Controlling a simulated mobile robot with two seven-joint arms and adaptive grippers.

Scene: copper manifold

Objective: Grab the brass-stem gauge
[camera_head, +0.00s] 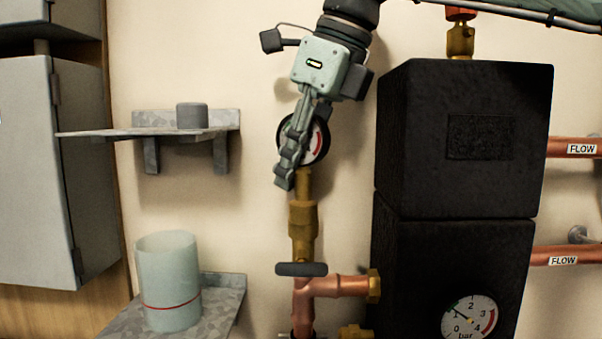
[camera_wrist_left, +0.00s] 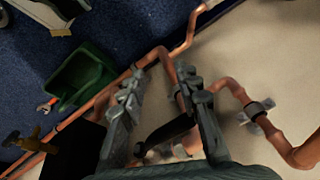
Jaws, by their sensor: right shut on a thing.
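The brass-stem gauge (camera_head: 319,140) is in the head view, a round dial with a dark rim and a red mark, partly hidden by my gripper. Its brass stem (camera_head: 304,184) stands upright in line with the brass fitting (camera_head: 302,220) below. My right gripper (camera_head: 287,172) comes down from above and is shut on the gauge, its fingers covering the dial's left part. My left gripper (camera_wrist_left: 160,80) shows only in the left wrist view, its fingers apart with nothing clearly held between them.
A black box (camera_head: 460,140) stands right of the gauge, with another gauge (camera_head: 469,318) on its lower half. A dark valve handle (camera_head: 301,269) sits below. Left are a shelf (camera_head: 110,134) and a pale cup (camera_head: 168,275). The left wrist view shows copper pipes (camera_wrist_left: 235,90) and a green bin (camera_wrist_left: 82,75).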

